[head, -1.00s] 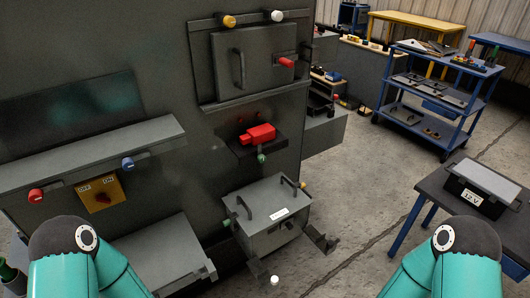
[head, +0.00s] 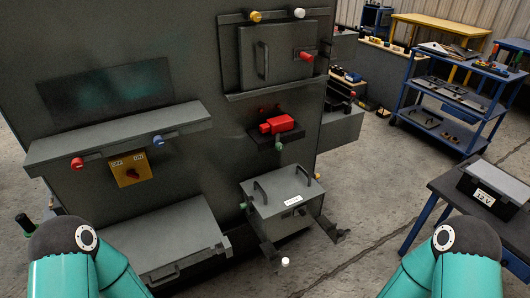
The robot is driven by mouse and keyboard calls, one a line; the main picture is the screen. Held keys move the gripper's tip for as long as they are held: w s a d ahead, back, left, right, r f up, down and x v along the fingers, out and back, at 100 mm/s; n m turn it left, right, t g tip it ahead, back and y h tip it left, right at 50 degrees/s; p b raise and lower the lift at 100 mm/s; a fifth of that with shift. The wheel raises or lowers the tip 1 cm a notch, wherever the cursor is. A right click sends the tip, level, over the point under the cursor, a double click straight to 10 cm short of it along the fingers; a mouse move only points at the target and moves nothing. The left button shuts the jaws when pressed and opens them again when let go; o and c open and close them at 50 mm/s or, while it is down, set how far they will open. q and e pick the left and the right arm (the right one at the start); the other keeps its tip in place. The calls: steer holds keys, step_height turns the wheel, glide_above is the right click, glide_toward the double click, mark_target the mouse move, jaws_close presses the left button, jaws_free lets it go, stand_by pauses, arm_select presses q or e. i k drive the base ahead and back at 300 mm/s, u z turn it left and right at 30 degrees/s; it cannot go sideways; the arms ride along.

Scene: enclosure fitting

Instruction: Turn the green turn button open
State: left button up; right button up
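A small green button (head: 279,142) sticks out below a red block (head: 279,124) on a dark ledge of the grey cabinet. A second green button (head: 243,205) sits at the left side of a grey box (head: 283,208) with black handles, low on the cabinet. Which of these the task means, I cannot tell. Whether either is turned is too small to make out. My two teal forearms show at the bottom left and bottom right, well apart from the cabinet's buttons. Both of my grippers are out of view.
The cabinet (head: 200,60) also carries a yellow switch plate (head: 129,169), red (head: 78,164) and blue (head: 158,141) knobs, and an upper door (head: 278,56). A blue trolley (head: 452,105) and a table with a black case (head: 488,188) stand right.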

mark_target(279, 147)
steer(key=k, duration=0.65)
steer(key=z, duration=0.15)
steer(key=i, duration=0.9)
steer(key=z, duration=0.9)
steer(key=k, duration=1.15)
steer(key=z, duration=0.8)
steer(key=i, duration=1.25)
steer(key=u, duration=1.25)
steer(key=i, duration=0.9)
steer(key=u, duration=0.9)
